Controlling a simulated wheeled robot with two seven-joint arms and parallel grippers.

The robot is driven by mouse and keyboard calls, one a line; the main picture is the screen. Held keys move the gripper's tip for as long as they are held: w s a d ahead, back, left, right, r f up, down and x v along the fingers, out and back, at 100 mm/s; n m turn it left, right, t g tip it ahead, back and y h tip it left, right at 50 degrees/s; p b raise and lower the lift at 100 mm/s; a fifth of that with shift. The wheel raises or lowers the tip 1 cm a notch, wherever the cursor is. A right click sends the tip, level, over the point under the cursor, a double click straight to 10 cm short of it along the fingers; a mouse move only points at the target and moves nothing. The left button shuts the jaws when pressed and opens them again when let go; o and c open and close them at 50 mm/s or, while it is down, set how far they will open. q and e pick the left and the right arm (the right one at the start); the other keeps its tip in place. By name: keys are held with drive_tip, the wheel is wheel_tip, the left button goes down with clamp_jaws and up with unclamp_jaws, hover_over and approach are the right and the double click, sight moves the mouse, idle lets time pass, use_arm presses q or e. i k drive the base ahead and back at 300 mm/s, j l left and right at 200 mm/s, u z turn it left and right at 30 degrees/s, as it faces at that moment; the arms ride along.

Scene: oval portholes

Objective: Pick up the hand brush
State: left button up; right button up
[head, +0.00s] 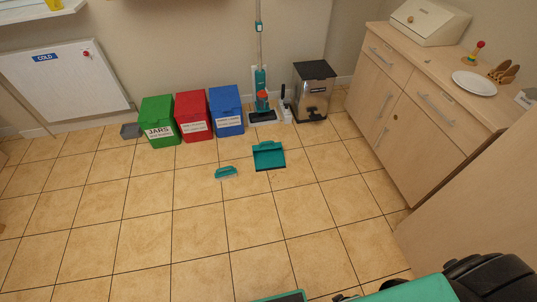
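The hand brush (226,172) is small and teal with paler bristles. It lies on the tiled floor near the middle of the head view, just left of a teal dustpan (268,156) and apart from it. Neither gripper can be made out in this view. Parts of my own body show at the bottom right edge, far from the brush.
Green (159,121), red (194,115) and blue (226,110) bins stand along the back wall. A black-lidded bin (313,90) and an upright floor sweeper (261,90) stand right of them. A wooden cabinet (420,110) lines the right side.

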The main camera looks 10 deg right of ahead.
sight(226, 175)
drive_tip(key=i+j+z, duration=0.1)
drive_tip(key=i, duration=0.35)
drive_tip(key=i+j+z, duration=0.15)
drive_tip(key=i, duration=0.3)
drive_tip(key=i+j+z, duration=0.1)
drive_tip(key=i+j, duration=0.2)
drive_tip(key=i, duration=0.15)
drive_tip(key=i+j+z, duration=0.15)
drive_tip(key=i, duration=0.25)
drive_tip(key=j, duration=0.1)
